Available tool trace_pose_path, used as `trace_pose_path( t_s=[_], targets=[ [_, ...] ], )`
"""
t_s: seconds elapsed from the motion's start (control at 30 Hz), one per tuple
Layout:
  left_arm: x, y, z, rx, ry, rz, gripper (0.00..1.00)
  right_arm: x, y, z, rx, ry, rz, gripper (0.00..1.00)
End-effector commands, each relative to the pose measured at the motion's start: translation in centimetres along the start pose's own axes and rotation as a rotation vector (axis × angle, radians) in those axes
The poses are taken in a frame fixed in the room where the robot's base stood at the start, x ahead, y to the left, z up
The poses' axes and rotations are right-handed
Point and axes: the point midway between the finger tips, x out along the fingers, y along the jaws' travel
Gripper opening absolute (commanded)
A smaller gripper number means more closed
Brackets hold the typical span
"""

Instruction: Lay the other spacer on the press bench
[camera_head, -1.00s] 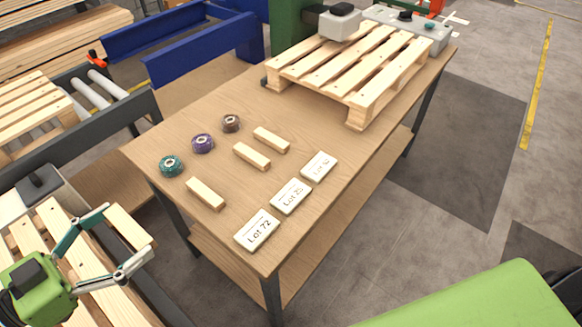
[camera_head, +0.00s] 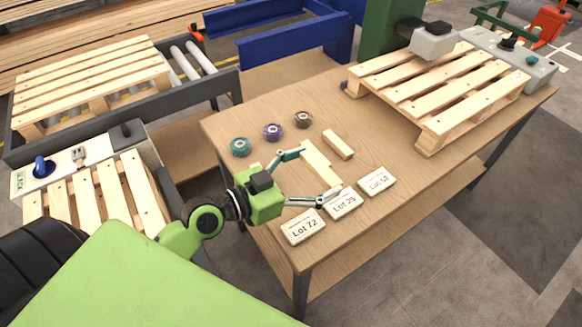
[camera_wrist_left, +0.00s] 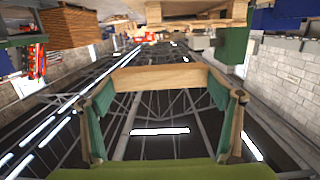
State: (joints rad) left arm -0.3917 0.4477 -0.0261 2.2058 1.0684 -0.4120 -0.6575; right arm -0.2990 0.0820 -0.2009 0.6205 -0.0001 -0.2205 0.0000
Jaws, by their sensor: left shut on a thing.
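My left gripper (camera_head: 312,178) is shut on a pale wooden spacer (camera_head: 326,170), gripped by its two ends. The spacer is over the press bench (camera_head: 385,120); I cannot tell whether it touches the top. In the left wrist view the spacer (camera_wrist_left: 160,77) spans the gap between the two fingers (camera_wrist_left: 165,105). One similar wooden block (camera_head: 338,143) lies on the bench just beyond. My right gripper is out of view.
Lot cards (camera_head: 342,204) line the front edge. A pallet (camera_head: 440,95) sits at the bench's far end. Roller conveyor pallets (camera_head: 90,80) stand left.

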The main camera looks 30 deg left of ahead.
Motion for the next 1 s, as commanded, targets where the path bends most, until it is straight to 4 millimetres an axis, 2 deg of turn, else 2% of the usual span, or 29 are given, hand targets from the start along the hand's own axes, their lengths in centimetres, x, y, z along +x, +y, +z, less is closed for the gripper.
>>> trace_pose_path(
  t_s=[0.17,0.47,0.6,0.73,1.0],
  targets=[
    [0.5,-2.6,1.3,0.003,-0.002,-0.006,0.64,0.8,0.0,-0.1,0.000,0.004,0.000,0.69],
    [1.4,-8.9,3.9,-0.001,0.000,-0.007,0.64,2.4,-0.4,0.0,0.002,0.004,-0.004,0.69],
    [2.0,-11.1,6.6,-0.005,-0.001,-0.006,0.64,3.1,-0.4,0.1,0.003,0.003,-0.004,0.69],
    [2.4,-12.5,8.1,-0.004,0.001,-0.005,0.64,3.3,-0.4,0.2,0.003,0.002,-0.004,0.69],
    [2.7,-13.9,9.8,-0.002,0.000,-0.004,0.64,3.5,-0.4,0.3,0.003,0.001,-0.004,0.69]
  ],
)
